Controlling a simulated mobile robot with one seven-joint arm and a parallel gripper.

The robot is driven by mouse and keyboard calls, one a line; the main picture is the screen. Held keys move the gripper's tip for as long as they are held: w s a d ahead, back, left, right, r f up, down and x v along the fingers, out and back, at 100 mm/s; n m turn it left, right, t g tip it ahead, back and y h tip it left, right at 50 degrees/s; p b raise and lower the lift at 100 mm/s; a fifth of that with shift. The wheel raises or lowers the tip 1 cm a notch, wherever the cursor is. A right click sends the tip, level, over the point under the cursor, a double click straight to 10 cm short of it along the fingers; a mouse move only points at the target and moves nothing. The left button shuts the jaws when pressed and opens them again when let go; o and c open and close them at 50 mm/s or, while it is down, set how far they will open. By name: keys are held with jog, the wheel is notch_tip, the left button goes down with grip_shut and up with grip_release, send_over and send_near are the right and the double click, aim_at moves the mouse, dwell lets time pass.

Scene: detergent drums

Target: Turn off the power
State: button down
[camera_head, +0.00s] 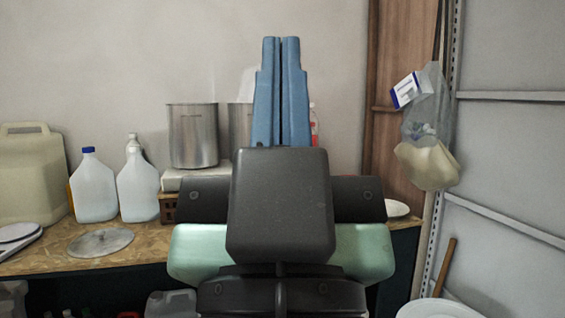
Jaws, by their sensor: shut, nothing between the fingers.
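My gripper (281,45) points up in the middle of the head view, its two blue fingers side by side with only a thin dark line between them. It is shut and holds nothing. Its dark body hides the middle of the bench and part of the wall. I cannot make out a power switch or a powered device with certainty. A pale flat-topped unit (190,180) stands on the bench left of my gripper, under a steel pot (193,136); I cannot tell what it is.
A wooden bench (40,262) holds white jugs (94,190), a large beige canister (30,175), a round metal lid (101,243) and a second steel pot (240,124) partly behind my gripper. A plastic bag (425,105) hangs at right. A white drum (440,308) stands below it.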

notch_tip(320, 180, up, 11)
jog(key=p, duration=0.8)
jog(key=shift+f, duration=0.15)
jog(key=shift+w, duration=0.1)
